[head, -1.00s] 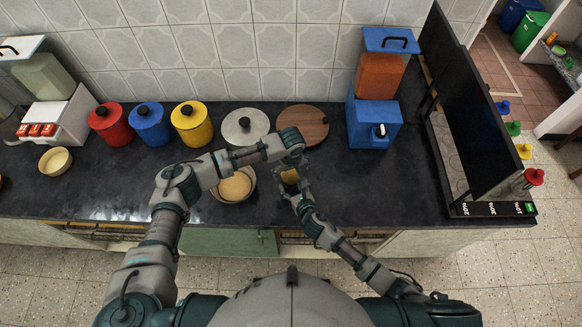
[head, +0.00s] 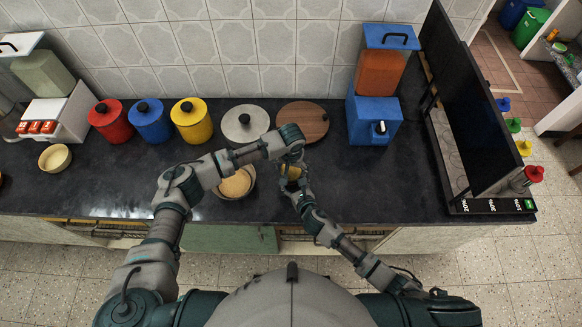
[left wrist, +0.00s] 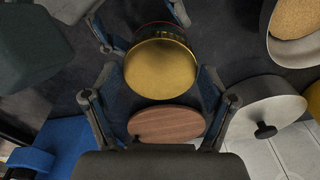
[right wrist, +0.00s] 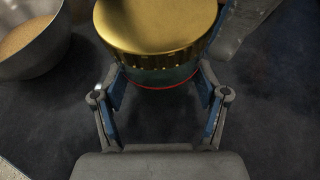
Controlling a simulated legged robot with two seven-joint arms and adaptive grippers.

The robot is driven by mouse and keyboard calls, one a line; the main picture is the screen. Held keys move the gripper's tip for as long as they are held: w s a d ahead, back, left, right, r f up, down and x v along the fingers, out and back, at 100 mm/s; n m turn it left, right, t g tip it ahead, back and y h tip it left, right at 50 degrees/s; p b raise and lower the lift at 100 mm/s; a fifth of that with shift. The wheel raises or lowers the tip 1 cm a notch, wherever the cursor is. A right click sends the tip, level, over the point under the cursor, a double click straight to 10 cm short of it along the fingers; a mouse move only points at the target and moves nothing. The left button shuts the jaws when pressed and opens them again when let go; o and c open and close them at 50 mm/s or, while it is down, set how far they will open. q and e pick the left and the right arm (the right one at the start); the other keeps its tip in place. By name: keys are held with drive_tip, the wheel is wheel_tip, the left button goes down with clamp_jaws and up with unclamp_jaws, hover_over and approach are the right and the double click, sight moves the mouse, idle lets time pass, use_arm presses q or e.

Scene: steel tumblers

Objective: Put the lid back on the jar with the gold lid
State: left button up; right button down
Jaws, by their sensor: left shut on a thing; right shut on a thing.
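The gold lid (head: 293,173) is between my grippers in the head view, over the front middle of the counter. My left gripper (left wrist: 160,88) is shut on the gold lid (left wrist: 160,70), its fingers on either side of the rim. The jar (right wrist: 162,76), dark glass with a red ring, is directly under the lid in the right wrist view. My right gripper (right wrist: 160,92) is shut on the jar from the front. Lid and jar look lined up, with no clear gap. I cannot tell if the lid is fully seated.
A bowl of grain (head: 236,183) stands just left of the jar. A grey-white round lid (head: 257,122) and a wooden round board (head: 312,122) lie behind. Red (head: 110,122), blue (head: 150,124) and yellow (head: 191,124) canisters stand back left, a blue dispenser (head: 372,125) back right.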

use_arm(q)
drive_tip(key=m, duration=0.5)
use_arm(e)
drive_tip(key=shift+a+r, duration=0.1)
drive_tip(key=shift+r, duration=0.05)
use_arm(q)
drive_tip(key=m, duration=0.3)
drive_tip(key=shift+w, duration=0.1)
drive_tip(key=m, duration=1.3)
drive_tip(key=shift+f, duration=0.1)
drive_tip(key=m, duration=0.3)
use_arm(e)
drive_tip(key=shift+a, duration=0.1)
use_arm(q)
drive_tip(key=m, duration=0.5)
use_arm(e)
drive_tip(key=shift+s, duration=0.1)
use_arm(q)
drive_tip(key=o, duration=1.1)
